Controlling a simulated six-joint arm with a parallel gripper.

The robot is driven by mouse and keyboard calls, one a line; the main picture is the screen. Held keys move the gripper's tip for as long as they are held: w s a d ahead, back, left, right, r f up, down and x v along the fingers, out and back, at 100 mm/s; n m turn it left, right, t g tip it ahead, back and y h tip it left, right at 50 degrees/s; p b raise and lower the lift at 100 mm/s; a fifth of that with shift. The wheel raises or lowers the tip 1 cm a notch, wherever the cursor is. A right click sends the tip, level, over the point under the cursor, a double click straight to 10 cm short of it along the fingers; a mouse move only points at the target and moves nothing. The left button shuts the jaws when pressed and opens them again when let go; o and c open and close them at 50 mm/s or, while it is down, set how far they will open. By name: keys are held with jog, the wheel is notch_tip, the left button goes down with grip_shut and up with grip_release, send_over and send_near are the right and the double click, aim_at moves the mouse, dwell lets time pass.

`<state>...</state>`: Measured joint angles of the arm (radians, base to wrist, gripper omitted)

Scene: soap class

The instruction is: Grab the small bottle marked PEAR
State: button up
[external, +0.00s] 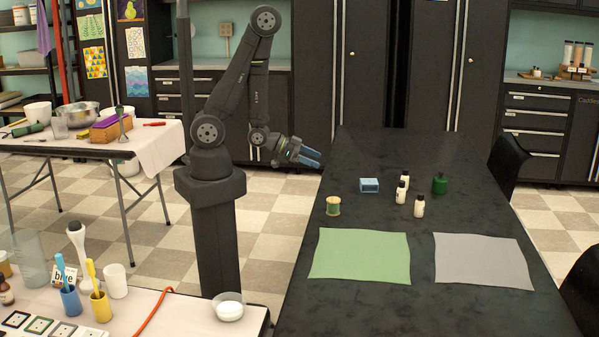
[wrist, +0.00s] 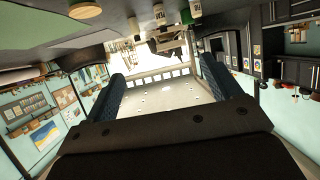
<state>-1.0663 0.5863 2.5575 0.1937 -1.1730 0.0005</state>
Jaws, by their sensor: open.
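Three small white bottles with dark caps stand upright on the dark table: a back one (external: 405,179), a middle one (external: 401,194) and a front one (external: 419,207). Their labels are too small to read, so I cannot tell which is marked PEAR.
A light blue box (external: 369,186) and a green spool (external: 333,206) stand left of the bottles. A dark green bottle (external: 440,185) stands to their right. A green mat (external: 360,257) and a grey mat (external: 484,261) lie bare in front.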

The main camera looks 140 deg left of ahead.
jog(key=c, duration=0.5)
jog(key=shift+a, duration=0.1)
jog(key=w+a+f+n+g+h, duration=0.1)
jog(key=w+a+f, duration=0.1)
jog(key=w+a, duration=0.2)
jog(key=w+a+f+n+g+h, duration=0.2)
jog(key=w+a, duration=0.2)
jog(key=a, duration=0.5)
jog(key=w+a+f+n+g+h, duration=0.1)
jog(key=w+a+f, duration=0.2)
jog(key=a, duration=0.3)
jog(key=shift+w+a+g, duration=0.35)
jog(key=shift+w+g, duration=0.05)
jog(key=w+a+r+n+g+h, duration=0.2)
jog(key=w+a+r+n+h, duration=0.1)
jog(key=w+a, duration=0.2)
notch_tip(320, 180, up, 8)
jog(key=n+g+h, duration=0.2)
jog(key=h, duration=0.1)
send_over(401, 194)
jog(key=a, duration=0.1)
jog(key=f, duration=1.1)
jog(key=s+f, duration=0.1)
jog(key=f, duration=0.5)
jog(key=shift+a+f, duration=0.1)
jog(key=shift+f, duration=0.1)
